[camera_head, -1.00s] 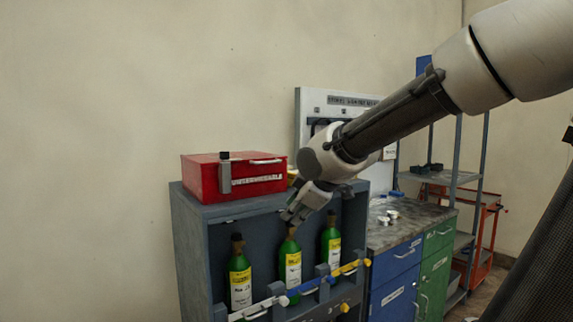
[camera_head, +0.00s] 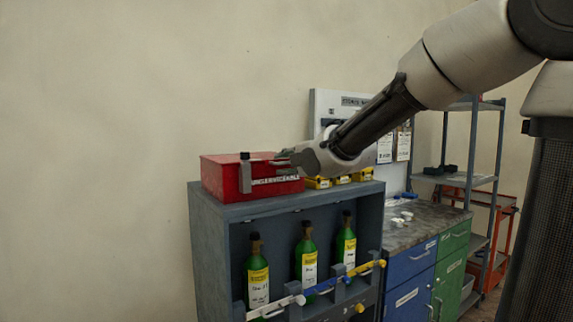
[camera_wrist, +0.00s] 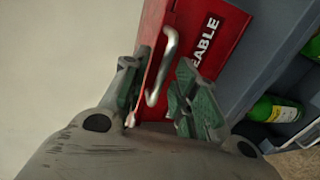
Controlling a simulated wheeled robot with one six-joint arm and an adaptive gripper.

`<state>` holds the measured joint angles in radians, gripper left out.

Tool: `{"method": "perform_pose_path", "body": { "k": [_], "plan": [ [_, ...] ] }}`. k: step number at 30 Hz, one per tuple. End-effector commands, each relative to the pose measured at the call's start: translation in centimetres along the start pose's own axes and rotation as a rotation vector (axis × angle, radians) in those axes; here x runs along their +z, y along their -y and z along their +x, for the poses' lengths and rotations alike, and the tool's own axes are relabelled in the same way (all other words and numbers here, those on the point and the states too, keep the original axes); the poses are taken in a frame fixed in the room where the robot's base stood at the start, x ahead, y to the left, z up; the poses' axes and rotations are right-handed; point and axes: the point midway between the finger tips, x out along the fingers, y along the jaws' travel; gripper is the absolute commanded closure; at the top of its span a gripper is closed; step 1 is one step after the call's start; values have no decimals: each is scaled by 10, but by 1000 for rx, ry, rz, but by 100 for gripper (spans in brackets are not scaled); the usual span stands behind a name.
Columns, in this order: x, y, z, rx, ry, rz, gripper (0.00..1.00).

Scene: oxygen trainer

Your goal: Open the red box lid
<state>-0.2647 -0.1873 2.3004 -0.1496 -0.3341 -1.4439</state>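The red box (camera_head: 222,182) sits on top of the grey cabinet, with its lid shut. I cannot tell whether either finger touches the handle.
The grey cabinet (camera_head: 215,222) holds several green bottles (camera_head: 257,275) behind coloured latches. Small yellow boxes (camera_head: 341,180) stand right of the red box, near my gripper. A workbench (camera_head: 405,233) with blue and green drawers is further right. The wall area above the box is clear.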

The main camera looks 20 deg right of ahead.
Motion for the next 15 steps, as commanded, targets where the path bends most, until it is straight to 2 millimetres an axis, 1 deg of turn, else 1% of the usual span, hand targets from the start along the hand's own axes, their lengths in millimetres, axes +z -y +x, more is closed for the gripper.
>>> {"method": "perform_pose_path", "body": {
  "k": [3, 10, 11, 15],
  "plan": [
    [0, 0, 7, 0, 0, 0, 71],
    [0, 0, 8, 0, 0, 1, 71],
    [0, 0, 8, 0, 0, 1, 73],
    [0, 0, 8, 0, 0, 1, 99]
  ]
}}
